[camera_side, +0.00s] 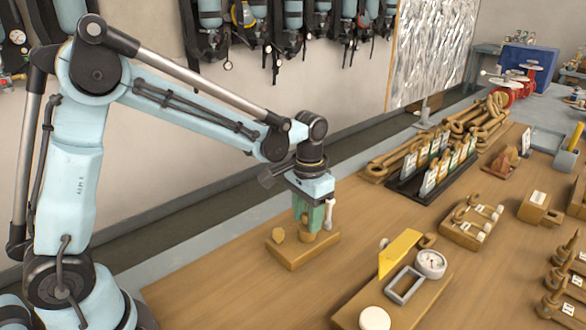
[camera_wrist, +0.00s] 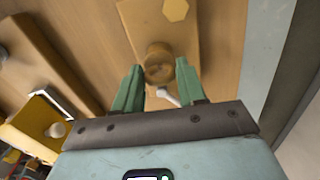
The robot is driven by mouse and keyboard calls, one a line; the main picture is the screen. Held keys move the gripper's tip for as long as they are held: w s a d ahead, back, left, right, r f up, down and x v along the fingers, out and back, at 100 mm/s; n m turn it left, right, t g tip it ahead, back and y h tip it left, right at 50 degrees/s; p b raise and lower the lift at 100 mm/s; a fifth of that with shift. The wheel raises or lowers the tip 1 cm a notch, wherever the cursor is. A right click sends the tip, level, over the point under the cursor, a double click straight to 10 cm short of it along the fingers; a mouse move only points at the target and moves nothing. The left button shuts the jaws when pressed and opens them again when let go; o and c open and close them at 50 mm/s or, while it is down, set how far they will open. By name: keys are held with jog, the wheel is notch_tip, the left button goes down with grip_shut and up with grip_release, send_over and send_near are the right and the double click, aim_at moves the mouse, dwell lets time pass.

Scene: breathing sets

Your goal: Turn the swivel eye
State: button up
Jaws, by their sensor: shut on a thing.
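The swivel eye is a round brass-brown piece (camera_wrist: 158,62) standing on a small wooden block (camera_side: 291,256). In the wrist view it sits between the two green fingertips of my gripper (camera_wrist: 160,70), which is shut on it. In the side view my gripper (camera_side: 309,222) points down over the right part of the block and hides most of the piece. A small pale pin-like part (camera_wrist: 167,97) shows between the fingers, nearer the palm. A yellowish six-sided knob (camera_side: 278,234) stands on the same block, left of my gripper; it also shows in the wrist view (camera_wrist: 175,10).
A wooden board with a yellow plate (camera_side: 399,252), a grey frame (camera_side: 405,285) and a gauge (camera_side: 430,264) lies to the right. A black rack (camera_side: 432,175) with labelled cards stands behind it. The tabletop in front of the block is clear.

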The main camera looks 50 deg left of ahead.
jog(key=n, duration=0.4)
jog(key=shift+n, duration=0.4)
jog(key=n, duration=0.3)
jog(key=shift+n, duration=0.3)
jog(key=n, duration=1.2)
jog(key=shift+n, duration=0.3)
jog(key=n, duration=0.4)
jog(key=shift+n, duration=0.3)
jog(key=n, duration=0.4)
jog(key=shift+n, duration=2.2)
